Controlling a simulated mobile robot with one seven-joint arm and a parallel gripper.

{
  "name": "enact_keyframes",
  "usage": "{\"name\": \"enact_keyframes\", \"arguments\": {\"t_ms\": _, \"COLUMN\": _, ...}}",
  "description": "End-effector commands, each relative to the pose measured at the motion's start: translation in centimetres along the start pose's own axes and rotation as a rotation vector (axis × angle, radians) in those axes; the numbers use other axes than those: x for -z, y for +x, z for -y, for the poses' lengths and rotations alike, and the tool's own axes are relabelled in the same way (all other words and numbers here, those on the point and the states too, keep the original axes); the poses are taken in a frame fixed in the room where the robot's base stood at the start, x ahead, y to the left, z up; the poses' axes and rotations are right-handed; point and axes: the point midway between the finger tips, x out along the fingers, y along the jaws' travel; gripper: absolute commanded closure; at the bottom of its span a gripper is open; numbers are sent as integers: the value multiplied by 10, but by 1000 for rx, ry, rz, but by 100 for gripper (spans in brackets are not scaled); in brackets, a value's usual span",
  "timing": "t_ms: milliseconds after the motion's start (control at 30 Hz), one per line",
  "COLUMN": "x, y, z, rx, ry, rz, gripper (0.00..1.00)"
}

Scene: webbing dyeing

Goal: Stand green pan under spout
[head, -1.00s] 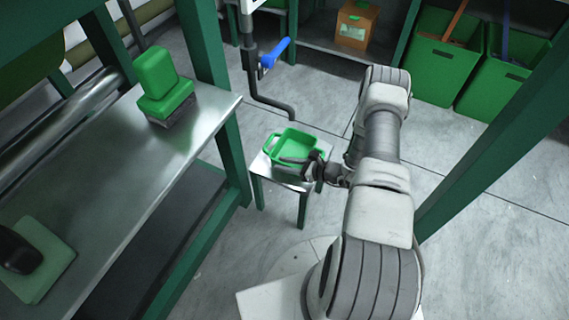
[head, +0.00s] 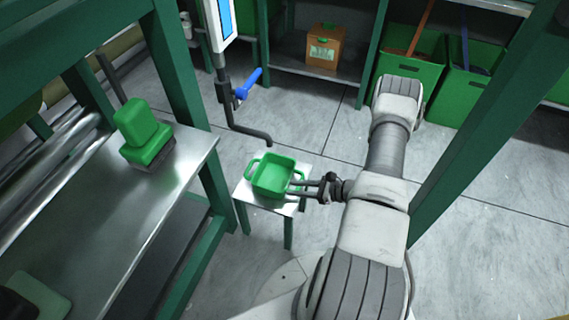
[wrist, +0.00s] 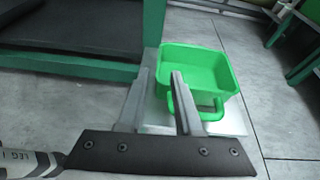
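The green pan (head: 273,175) is a square tray with a loop handle on two opposite sides. It stands upright on a small metal-topped stool (head: 252,198). The black spout (head: 258,134) bends out just behind the pan in the head view; I cannot tell whether its mouth is over the pan. My gripper (head: 291,188) is at the pan's right side, by the near handle. In the wrist view my gripper (wrist: 160,72) has its fingers apart. One finger overlaps the pan's handle (wrist: 210,112), and the other is left of it. Whether they touch is unclear.
A blue valve lever (head: 250,83) sits on the spout's pipe. A metal bench (head: 95,215) with a green-handled brush (head: 143,135) is at left. Green bins (head: 408,75) and a shelf with an orange box (head: 324,48) stand behind. A green post (head: 460,140) rises at right.

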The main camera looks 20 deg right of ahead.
Motion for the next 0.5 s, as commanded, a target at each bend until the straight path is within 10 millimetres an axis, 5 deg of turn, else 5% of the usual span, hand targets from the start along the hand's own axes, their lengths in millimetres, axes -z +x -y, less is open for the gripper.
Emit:
{"name": "enact_keyframes", "arguments": {"t_ms": 200, "x": -71, "y": 1, "z": 7, "rx": -140, "ry": -176, "rz": -21, "gripper": 66}}
{"name": "enact_keyframes", "arguments": {"t_ms": 500, "x": -167, "y": -4, "z": -8, "rx": -351, "ry": -448, "rz": -72, "gripper": 66}}
